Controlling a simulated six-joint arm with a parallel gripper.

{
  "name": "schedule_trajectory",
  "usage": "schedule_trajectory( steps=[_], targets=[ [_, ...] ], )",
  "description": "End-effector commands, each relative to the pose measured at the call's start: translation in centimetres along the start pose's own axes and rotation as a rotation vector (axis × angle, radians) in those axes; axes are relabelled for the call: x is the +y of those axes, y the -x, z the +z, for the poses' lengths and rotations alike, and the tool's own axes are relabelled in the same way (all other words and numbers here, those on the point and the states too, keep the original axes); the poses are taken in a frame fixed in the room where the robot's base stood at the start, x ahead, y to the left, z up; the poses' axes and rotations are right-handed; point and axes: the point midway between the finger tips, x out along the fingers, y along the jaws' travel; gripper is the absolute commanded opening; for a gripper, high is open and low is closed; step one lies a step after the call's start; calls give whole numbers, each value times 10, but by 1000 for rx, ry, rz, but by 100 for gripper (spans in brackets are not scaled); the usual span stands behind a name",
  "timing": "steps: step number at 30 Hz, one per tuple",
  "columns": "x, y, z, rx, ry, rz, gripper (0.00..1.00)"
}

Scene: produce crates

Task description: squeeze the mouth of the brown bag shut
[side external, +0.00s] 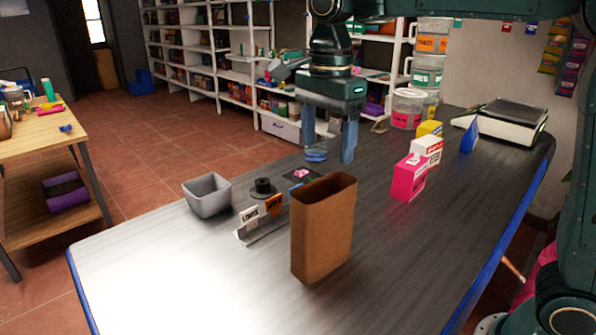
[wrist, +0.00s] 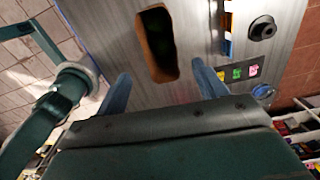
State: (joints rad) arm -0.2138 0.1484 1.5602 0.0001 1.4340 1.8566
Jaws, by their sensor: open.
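The brown bag (side external: 322,230) stands upright on the counter in the side external view, its mouth open at the top. In the wrist view I look down into the open mouth of the bag (wrist: 157,45); the inside is dark, with something faintly green in it that I cannot make out. My gripper (side external: 331,156) is open and empty, fingers pointing down, behind and above the bag in the side view. In the wrist view the two fingertips of my gripper (wrist: 160,78) are spread to either side of the near end of the mouth. The fingers appear clear of the bag.
A grey bin (side external: 207,196), a black roll (side external: 263,188) and a small card holder (side external: 262,222) stand left of the bag. A pink box (side external: 409,178) and a white box (side external: 427,150) stand to the right. The counter (side external: 180,275) is clear at the front left.

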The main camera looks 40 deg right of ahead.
Motion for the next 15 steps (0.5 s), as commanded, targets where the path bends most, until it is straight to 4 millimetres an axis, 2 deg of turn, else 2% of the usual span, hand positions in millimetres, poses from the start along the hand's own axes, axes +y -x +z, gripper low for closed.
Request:
schedule_trajectory(
  steps=[8, 15],
  targets=[
    [0, -8, 0, 0, 2, 0, 71],
    [1, -28, 0, 0, 3, 1, 71]
  ],
)
